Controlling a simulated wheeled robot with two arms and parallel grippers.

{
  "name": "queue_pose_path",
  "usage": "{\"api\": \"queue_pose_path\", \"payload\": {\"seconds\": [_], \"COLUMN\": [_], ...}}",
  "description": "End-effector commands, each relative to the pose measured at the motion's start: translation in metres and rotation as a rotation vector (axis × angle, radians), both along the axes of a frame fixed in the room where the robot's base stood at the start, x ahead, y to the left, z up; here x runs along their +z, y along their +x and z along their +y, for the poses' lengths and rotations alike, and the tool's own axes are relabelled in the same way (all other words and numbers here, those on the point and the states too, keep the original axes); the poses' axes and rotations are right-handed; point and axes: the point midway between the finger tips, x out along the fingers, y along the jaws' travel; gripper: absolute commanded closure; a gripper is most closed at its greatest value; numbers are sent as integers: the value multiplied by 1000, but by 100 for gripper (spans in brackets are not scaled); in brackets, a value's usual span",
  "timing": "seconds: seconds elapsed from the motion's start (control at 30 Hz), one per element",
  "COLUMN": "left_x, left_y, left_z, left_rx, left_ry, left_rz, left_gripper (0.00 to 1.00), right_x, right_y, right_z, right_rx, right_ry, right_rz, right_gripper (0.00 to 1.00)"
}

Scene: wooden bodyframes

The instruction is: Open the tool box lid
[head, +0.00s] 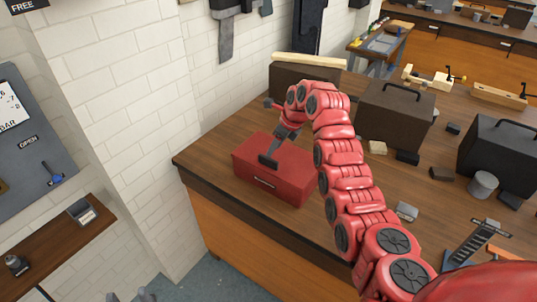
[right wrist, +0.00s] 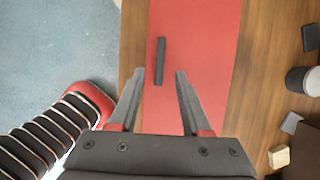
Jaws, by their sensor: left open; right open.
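The red tool box (head: 290,178) sits on the wooden table near its front left corner, with its lid down. A handle (head: 264,182) shows on its front face. My right gripper (head: 268,160) is over the box, pointing down at it near its front side. In the right wrist view, the right gripper (right wrist: 160,76) is open, its fingers either side of a dark bar (right wrist: 160,60) on the red tool box (right wrist: 205,60). I cannot tell whether they touch it. My left gripper (head: 128,296) shows only as grey tips at the bottom edge, low and away from the box.
Dark tool cases (head: 396,112) stand behind and to the right on the table (head: 440,195). A grey cylinder (head: 483,185) and small blocks lie to the right. A white brick wall (head: 110,120) and a shelf (head: 55,235) are on the left.

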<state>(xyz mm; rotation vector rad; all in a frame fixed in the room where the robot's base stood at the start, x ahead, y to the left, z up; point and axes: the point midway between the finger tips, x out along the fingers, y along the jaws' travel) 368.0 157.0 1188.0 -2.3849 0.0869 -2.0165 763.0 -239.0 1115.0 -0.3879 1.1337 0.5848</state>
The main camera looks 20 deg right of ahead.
Motion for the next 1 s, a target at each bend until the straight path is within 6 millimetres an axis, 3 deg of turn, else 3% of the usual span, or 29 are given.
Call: {"api": "queue_pose_path", "payload": {"seconds": [0.07,0.43,1.0], "left_x": [12,20,22], "left_y": [0,0,0], "left_z": [0,0,0], "left_rx": [0,0,0], "left_ry": [0,0,0], "left_rz": [0,0,0], "left_gripper": [50,50,50], "right_x": [-14,-57,-68], "right_y": [3,18,22], "right_z": [4,14,16], "right_rx": [0,4,0], "right_ry": [1,-3,-2], "right_rz": [8,5,-1], "right_gripper": [52,52,52]}}
